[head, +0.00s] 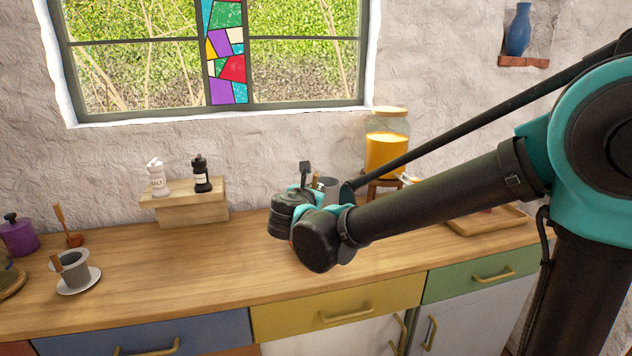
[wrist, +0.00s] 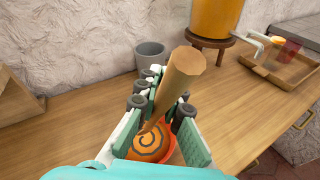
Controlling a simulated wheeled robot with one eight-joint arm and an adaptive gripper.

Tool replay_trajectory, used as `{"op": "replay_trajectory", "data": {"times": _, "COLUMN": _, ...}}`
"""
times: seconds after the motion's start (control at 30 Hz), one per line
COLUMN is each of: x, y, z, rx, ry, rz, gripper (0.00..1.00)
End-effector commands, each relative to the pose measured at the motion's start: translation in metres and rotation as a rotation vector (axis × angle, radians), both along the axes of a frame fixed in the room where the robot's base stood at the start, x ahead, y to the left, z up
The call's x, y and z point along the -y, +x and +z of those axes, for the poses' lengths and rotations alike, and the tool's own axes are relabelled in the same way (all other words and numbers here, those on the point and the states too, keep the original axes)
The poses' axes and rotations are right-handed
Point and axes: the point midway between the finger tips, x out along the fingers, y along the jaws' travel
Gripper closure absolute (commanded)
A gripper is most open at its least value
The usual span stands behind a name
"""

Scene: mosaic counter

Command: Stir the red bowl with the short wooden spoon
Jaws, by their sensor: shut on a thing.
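My gripper (wrist: 162,100) is shut on the short wooden spoon (wrist: 183,75), whose thick handle end points up toward the wrist camera. The red bowl (wrist: 171,153) lies below the fingers in the wrist view, with an orange content marked by a dark spiral. The spoon slants down toward the bowl. In the head view my arm's end (head: 305,222) is over the counter's middle and hides the bowl and most of the spoon.
A grey cup (wrist: 151,55) stands just behind the gripper. A juice jar on a stand (wrist: 208,40) and a wooden tray (wrist: 282,72) are to the right. A wooden shelf with shakers (head: 185,205) is left. The left-middle counter (head: 175,265) is clear.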

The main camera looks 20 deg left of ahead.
Motion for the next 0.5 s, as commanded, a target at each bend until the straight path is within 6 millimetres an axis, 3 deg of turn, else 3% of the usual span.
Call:
{"op": "replay_trajectory", "data": {"times": 0.13, "x": 0.003, "y": -0.005, "z": -0.011, "rx": 0.000, "ry": 0.000, "rz": 0.000, "gripper": 1.00}}
{"op": "replay_trajectory", "data": {"times": 0.5, "x": -0.003, "y": 0.006, "z": -0.039, "rx": 0.000, "ry": 0.000, "rz": -0.001, "gripper": 1.00}}
